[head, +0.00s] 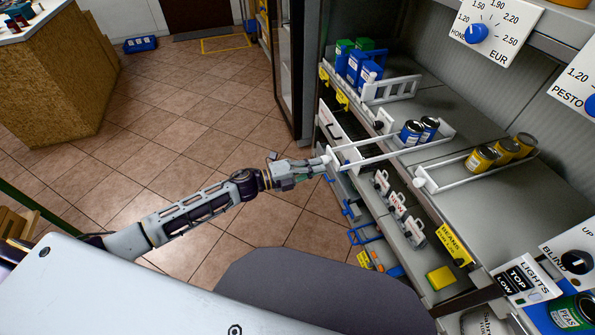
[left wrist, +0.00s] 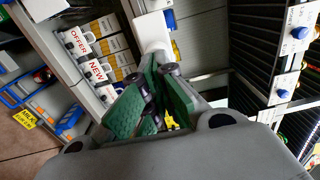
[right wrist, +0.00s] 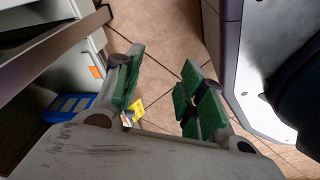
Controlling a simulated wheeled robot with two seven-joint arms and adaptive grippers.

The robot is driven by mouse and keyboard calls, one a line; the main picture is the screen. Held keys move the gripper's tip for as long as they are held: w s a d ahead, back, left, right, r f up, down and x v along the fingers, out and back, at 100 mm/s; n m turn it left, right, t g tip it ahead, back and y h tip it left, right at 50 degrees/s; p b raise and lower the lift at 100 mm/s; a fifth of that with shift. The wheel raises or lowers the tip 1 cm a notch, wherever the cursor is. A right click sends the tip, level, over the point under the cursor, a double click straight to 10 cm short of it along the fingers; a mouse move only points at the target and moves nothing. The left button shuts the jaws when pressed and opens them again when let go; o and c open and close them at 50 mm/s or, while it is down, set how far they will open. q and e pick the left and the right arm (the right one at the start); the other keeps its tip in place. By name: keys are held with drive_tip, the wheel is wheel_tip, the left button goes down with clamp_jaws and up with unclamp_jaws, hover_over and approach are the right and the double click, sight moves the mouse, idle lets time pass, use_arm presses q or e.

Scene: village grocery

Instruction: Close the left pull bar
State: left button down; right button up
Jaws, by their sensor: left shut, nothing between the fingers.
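The left pull bar (head: 372,158) is a white frame on the middle shelf around two blue cans (head: 420,131). Its front end sticks out past the shelf edge over the aisle, with a white knob (head: 327,153). My left gripper (head: 316,167) is shut and empty, right at this knob; whether they touch, I cannot tell. In the left wrist view a white round end (left wrist: 152,33) lies just beyond the green fingers (left wrist: 160,90). My right gripper (right wrist: 162,92) is open and empty above the floor, seen only in the right wrist view.
A second white pull bar (head: 450,184) with several yellow cans (head: 503,151) sits further right, its knob near the shelf edge. Blue boxes (head: 362,65) stand at the far end. Lower shelves hold white-handled boxes (head: 398,207). The tiled floor at left is open.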

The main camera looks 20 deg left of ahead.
use_arm(q)
drive_tip(key=b+x, duration=0.2)
drive_tip(key=x, duration=2.1)
drive_tip(key=shift+w+d, duration=0.2)
drive_tip(key=shift+d, duration=0.05)
use_arm(e)
drive_tip(key=w+a+r, duration=0.3)
drive_tip(key=r, duration=0.2)
drive_tip(key=shift+w+a, duration=0.15)
drive_tip(key=shift+a, duration=0.2)
use_arm(q)
drive_tip(key=shift+r, duration=0.15)
drive_tip(key=shift+a, duration=0.1)
